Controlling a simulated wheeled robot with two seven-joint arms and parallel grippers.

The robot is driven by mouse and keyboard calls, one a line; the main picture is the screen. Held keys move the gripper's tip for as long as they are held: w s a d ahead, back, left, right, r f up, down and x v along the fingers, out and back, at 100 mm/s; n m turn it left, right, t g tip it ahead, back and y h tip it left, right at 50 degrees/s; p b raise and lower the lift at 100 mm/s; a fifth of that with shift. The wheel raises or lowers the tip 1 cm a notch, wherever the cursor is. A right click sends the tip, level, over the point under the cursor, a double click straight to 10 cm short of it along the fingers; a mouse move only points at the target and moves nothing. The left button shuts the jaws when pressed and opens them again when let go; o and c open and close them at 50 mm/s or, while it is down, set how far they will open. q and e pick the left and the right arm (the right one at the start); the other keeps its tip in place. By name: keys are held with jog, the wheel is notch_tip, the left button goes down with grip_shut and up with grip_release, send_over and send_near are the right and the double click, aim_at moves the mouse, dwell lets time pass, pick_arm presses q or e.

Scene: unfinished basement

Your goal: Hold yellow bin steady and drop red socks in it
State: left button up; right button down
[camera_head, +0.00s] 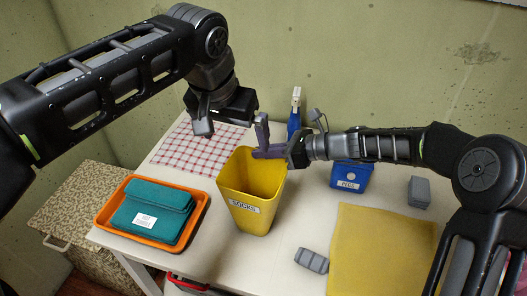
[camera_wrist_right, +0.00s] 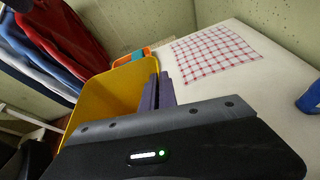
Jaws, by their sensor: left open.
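The yellow bin (camera_head: 252,218), labelled SOCKS, stands upright near the middle of the table; it also shows in the right wrist view (camera_wrist_right: 105,95). My right gripper (camera_head: 262,148) reaches in from the right to the bin's back rim. Its purple fingers (camera_wrist_right: 160,92) are close together by the rim in the right wrist view; whether they clamp it is unclear. My left gripper (camera_head: 222,118) is open and empty above the checkered cloth, behind and left of the bin. No red socks can be made out. The inside of the bin is partly hidden.
An orange tray (camera_head: 103,218) with a teal folded item (camera_head: 150,212) is at left. A blue bin (camera_head: 350,178), a grey block (camera_head: 419,192), a grey roll (camera_head: 312,260) and a yellow cloth (camera_head: 385,250) are at right. A blue bottle (camera_head: 294,122) stands at the back.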

jog(key=c, duration=1.6)
grip_release()
jog(key=v, duration=1.2)
